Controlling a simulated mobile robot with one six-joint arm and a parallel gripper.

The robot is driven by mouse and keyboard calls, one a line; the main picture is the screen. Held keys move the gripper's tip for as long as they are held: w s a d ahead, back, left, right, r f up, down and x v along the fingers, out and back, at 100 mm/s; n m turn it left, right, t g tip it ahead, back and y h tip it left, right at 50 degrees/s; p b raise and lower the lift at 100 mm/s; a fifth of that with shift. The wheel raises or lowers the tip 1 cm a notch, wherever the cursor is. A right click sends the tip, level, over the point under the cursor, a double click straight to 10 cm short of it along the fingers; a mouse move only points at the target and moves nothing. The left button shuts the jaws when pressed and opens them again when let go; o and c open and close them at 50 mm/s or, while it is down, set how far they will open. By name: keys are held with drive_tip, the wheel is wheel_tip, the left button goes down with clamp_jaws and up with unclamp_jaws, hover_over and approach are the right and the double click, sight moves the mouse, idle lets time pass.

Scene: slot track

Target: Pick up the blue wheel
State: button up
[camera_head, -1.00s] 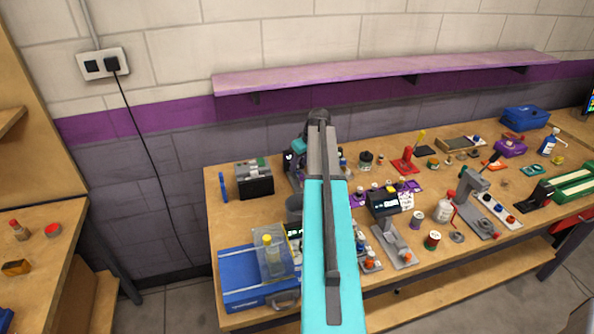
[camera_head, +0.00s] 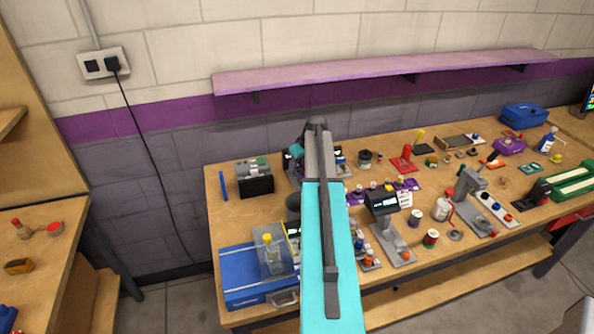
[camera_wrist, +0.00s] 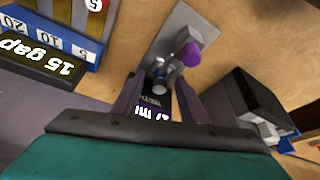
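My gripper (camera_wrist: 157,98) shows in the wrist view with its two dark fingers apart. A grey metal plate (camera_wrist: 181,38) with a purple knob (camera_wrist: 191,53) lies just beyond the fingertips. A small round grey-blue part (camera_wrist: 159,72) sits at the near end of this plate, between the fingertips. I cannot tell whether it is the blue wheel, or whether the fingers touch it. A dark display with white characters (camera_wrist: 152,113) shows between the fingers. In the head view my arm hides the gripper and the spot under it. No blue wheel is clearly identifiable there.
The workbench (camera_head: 232,222) is crowded with small devices. A black display unit (camera_head: 381,201) and a metal stand (camera_head: 393,243) stand right of my arm. A blue case (camera_head: 250,295) lies left. In the wrist view, a black box (camera_wrist: 250,105) stands right and a "15 gap" sign (camera_wrist: 42,58) left.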

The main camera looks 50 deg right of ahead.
clamp_jaws()
drive_tip(key=shift+r, duration=0.2)
drive_tip(key=shift+r+b, duration=1.6)
drive_tip(key=shift+r, duration=3.25)
